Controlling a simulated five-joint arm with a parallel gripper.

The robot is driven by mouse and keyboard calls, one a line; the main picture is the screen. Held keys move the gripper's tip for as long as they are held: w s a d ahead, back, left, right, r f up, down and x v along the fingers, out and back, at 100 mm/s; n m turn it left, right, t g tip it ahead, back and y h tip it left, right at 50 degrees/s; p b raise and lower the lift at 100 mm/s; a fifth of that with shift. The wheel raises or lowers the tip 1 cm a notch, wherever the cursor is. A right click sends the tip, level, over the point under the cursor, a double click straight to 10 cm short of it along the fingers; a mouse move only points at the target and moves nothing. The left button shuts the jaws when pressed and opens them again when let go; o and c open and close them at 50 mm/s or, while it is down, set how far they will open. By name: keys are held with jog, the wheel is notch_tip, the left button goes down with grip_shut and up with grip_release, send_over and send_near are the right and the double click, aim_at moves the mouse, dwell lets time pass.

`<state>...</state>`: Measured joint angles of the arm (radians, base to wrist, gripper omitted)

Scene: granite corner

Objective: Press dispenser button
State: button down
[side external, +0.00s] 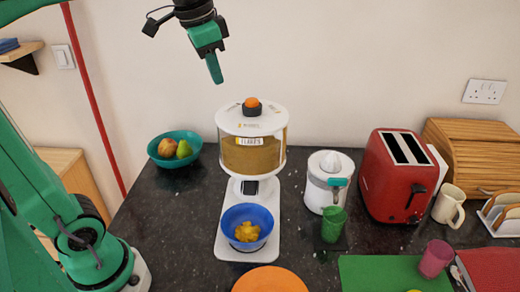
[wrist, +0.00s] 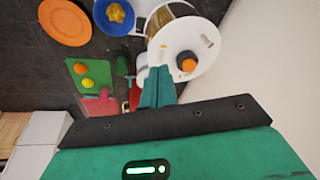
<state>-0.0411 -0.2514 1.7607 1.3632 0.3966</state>
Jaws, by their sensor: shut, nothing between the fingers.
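The dispenser (side external: 251,152) is a white-topped clear drum holding something golden-brown, on a white stand on the dark counter. Its button (side external: 252,103), orange on a dark collar, is at the middle of the lid; it also shows in the wrist view (wrist: 187,64). A blue bowl (side external: 262,214) with yellow pieces (side external: 247,232) in it stands on the dispenser's base under the spout. My gripper (side external: 215,76) is shut and empty, above the dispenser and a little left of the button, apart from it. In the wrist view my green fingers (wrist: 158,80) appear just left of the button.
A teal fruit bowl (side external: 163,158) stands left. Right are a white juicer (side external: 318,185), green cup (side external: 333,222), red toaster (side external: 385,190) and bread box (side external: 465,150). An orange plate (side external: 270,281) and green board (side external: 370,275) lie in front. The wall is close behind.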

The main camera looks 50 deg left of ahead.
aim_at(252, 100)
jog(key=w+a+r+m+g, duration=0.2)
jog(key=w+r+m, duration=0.3)
jog(key=w, duration=0.6)
jog(key=shift+w+a+r+g, duration=0.35)
jog(key=shift+w+r+g, duration=0.05)
jog(key=shift+r+g, duration=0.1)
jog(key=shift+f, duration=0.2)
jog(key=shift+f, duration=6.85)
jog(key=shift+f, duration=0.1)
jog(key=shift+f, duration=1.2)
notch_tip(252, 100, up, 15)
